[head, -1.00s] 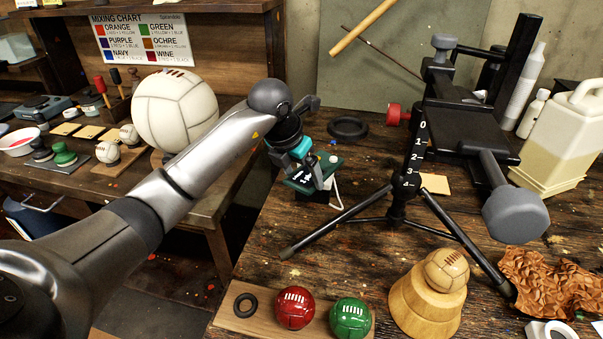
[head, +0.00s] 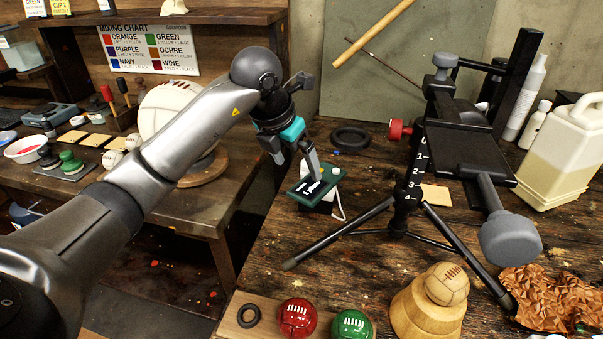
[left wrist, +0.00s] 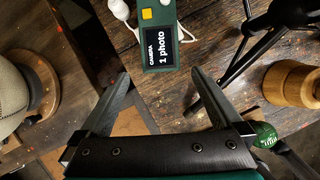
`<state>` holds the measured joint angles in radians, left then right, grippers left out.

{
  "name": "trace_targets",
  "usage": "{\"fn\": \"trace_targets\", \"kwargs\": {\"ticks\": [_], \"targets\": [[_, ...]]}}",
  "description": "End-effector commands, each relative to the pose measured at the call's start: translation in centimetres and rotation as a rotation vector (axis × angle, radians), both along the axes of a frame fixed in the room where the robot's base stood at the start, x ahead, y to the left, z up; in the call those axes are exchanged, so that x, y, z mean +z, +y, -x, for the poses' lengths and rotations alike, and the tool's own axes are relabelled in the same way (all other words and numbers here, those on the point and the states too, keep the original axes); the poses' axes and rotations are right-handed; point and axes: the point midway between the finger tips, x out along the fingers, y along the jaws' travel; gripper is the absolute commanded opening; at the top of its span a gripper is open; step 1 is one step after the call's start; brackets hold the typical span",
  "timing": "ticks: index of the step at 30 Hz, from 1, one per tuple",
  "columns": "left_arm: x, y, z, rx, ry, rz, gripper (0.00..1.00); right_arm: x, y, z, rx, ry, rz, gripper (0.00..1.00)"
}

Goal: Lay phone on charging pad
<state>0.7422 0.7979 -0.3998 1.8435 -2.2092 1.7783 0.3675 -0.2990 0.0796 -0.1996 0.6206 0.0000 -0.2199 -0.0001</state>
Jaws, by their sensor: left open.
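The phone (head: 318,187) is a dark green slab with a lit black screen. It lies tilted on a small support near the bench's left edge. In the left wrist view the phone (left wrist: 162,38) shows a yellow button and the words "CAMERA 1 photo". A white cord (head: 339,207) runs beside it. The charging pad cannot be told clearly; the phone covers what is under it. My left gripper (head: 294,160) is open just above and behind the phone. In the left wrist view its spread fingers (left wrist: 160,76) hold nothing, and the phone is beyond their tips. My right gripper is not in view.
A black tripod stand (head: 398,210) spreads its legs right of the phone. A black ring (head: 350,138) lies behind. A red ball (head: 296,318), a green ball (head: 352,325) and a tan ball on a wooden form (head: 425,308) are in front. Bare bench lies between.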

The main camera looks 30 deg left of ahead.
Motion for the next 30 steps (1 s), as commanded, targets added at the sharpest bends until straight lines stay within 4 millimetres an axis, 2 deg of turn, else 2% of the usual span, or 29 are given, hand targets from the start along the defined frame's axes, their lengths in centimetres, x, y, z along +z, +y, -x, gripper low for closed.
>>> {"fn": "trace_targets", "kwargs": {"ticks": [1,3,7,25,30], "targets": [[1.1,0.1,0.3,-0.001,-0.004,-0.002,1.0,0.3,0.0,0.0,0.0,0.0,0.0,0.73],[2.0,0.1,0.7,0.0,-0.002,-0.002,1.0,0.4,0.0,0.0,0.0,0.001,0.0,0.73],[3.0,0.2,1.2,0.0,-0.001,0.0,1.0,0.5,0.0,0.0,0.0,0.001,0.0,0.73],[3.4,0.2,1.4,0.0,0.0,0.001,1.0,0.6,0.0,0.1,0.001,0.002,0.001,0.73],[4.9,0.2,1.4,0.0,0.0,0.001,1.0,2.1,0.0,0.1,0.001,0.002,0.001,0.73]]}}
